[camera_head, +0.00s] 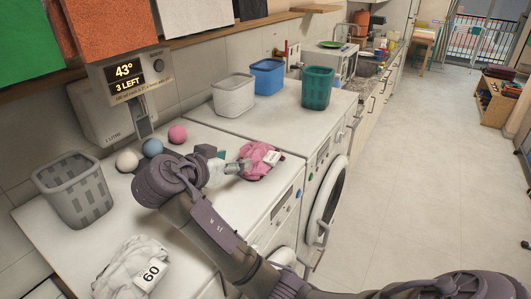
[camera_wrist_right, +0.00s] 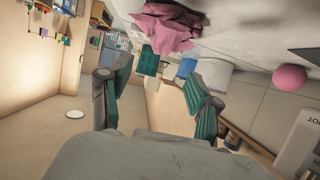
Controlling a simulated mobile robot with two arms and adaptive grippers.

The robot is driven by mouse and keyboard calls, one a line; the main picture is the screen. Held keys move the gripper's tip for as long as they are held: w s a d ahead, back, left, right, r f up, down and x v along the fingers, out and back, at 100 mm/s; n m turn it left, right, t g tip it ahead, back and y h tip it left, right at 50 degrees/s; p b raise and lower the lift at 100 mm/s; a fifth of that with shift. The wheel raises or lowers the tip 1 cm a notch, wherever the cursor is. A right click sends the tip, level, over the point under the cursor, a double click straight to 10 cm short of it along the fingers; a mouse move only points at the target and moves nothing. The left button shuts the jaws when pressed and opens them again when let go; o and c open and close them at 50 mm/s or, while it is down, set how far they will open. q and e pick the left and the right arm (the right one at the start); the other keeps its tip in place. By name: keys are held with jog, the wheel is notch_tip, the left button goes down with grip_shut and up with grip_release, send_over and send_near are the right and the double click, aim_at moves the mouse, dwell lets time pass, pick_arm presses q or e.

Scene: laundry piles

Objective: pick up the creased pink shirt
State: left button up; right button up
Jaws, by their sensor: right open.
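The creased pink shirt (camera_head: 257,157) lies crumpled on top of the washing machines, with a small white tag on it. My right gripper (camera_head: 233,161) is beside it, just to its left in the head view, and partly covers its left edge. In the right wrist view the pink shirt (camera_wrist_right: 168,27) shows at the top, beyond the fingers and not between them. The right gripper (camera_wrist_right: 155,98) is open with nothing between its green-padded fingers. I cannot tell whether a finger touches the cloth. My left gripper is not in view.
A white crumpled garment (camera_head: 130,268) tagged 60 lies at the front left. A grey basket (camera_head: 75,190) stands at the left. Pink (camera_head: 177,134), blue (camera_head: 152,148) and white (camera_head: 127,161) balls lie near the wall. White (camera_head: 233,96), blue (camera_head: 267,77) and green (camera_head: 317,88) baskets stand farther back.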

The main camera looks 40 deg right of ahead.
aim_at(253, 151)
jog(key=p+x, duration=0.2)
jog(key=x, duration=0.2)
jog(key=shift+w+d+r, duration=0.1)
jog(key=shift+w+d, duration=0.05)
jog(key=shift+d, duration=0.2)
jog(key=shift+p+x, duration=0.45)
jog(key=shift+x, duration=0.75)
jog(key=shift+w+d+f, duration=0.15)
jog(key=shift+d+f, duration=0.05)
jog(key=shift+f, duration=0.05)
jog(key=shift+w+d+r+p, duration=0.1)
jog(key=shift+w+d+p, duration=0.5)
jog(key=shift+p, duration=0.5)
jog(key=p+x, duration=0.1)
jog(key=x, duration=0.2)
jog(key=shift+d+p, duration=0.1)
jog(key=shift+p, duration=0.25)
jog(key=shift+d+f, duration=0.2)
jog(key=shift+f, duration=0.1)
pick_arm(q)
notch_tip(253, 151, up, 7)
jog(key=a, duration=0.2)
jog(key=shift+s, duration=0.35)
